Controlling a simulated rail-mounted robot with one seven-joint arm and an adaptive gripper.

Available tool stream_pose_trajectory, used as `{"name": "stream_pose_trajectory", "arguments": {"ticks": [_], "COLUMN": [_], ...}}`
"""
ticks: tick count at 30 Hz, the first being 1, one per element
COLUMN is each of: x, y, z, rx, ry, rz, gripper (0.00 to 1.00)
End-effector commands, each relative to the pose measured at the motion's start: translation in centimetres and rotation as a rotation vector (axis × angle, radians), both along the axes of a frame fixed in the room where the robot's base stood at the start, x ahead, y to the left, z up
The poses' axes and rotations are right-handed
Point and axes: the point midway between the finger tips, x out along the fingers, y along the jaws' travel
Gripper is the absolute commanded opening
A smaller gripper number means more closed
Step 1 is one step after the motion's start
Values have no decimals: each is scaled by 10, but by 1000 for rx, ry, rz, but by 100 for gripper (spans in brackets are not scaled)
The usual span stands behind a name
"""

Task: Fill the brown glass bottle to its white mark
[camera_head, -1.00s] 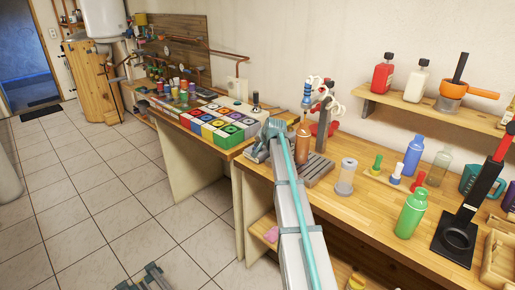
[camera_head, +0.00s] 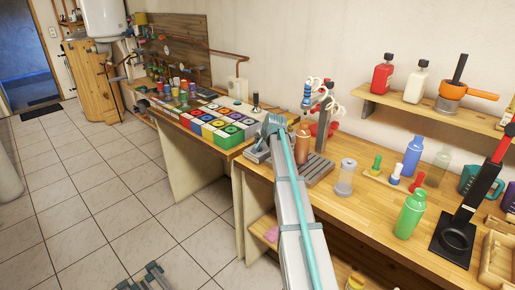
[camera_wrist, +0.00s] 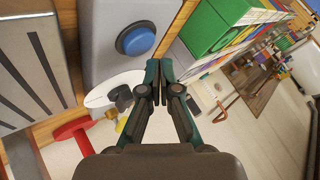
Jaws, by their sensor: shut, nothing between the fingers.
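The brown bottle (camera_head: 303,146) stands upright on a grey slotted tray (camera_head: 318,172) at the bench's left end, below a tap with a blue part (camera_head: 307,98). Its white mark and fill level cannot be made out. My gripper (camera_head: 272,122) is left of the bottle, above a grey block (camera_head: 256,154). In the wrist view my gripper (camera_wrist: 165,68) is shut and empty, its tips beside a round blue button (camera_wrist: 134,40) on the grey block. The tips look apart from the button. The slotted tray (camera_wrist: 32,62) lies left there; the bottle is not clearly seen.
A red handle (camera_wrist: 75,128) shows at lower left in the wrist view. Coloured boxes (camera_head: 222,128) fill the bench to the left. A clear jar (camera_head: 345,176), a green bottle (camera_head: 410,214) and a blue bottle (camera_head: 413,155) stand to the right. A shelf (camera_head: 430,108) holds more bottles.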

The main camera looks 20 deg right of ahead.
Motion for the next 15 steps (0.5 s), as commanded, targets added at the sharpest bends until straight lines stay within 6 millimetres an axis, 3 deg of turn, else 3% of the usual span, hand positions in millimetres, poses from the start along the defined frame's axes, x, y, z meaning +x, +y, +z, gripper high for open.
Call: {"name": "stream_pose_trajectory", "arguments": {"ticks": [15], "x": [0], "y": [0], "z": [45], "rx": [0], "ry": [0], "rz": [0], "gripper": [0]}}
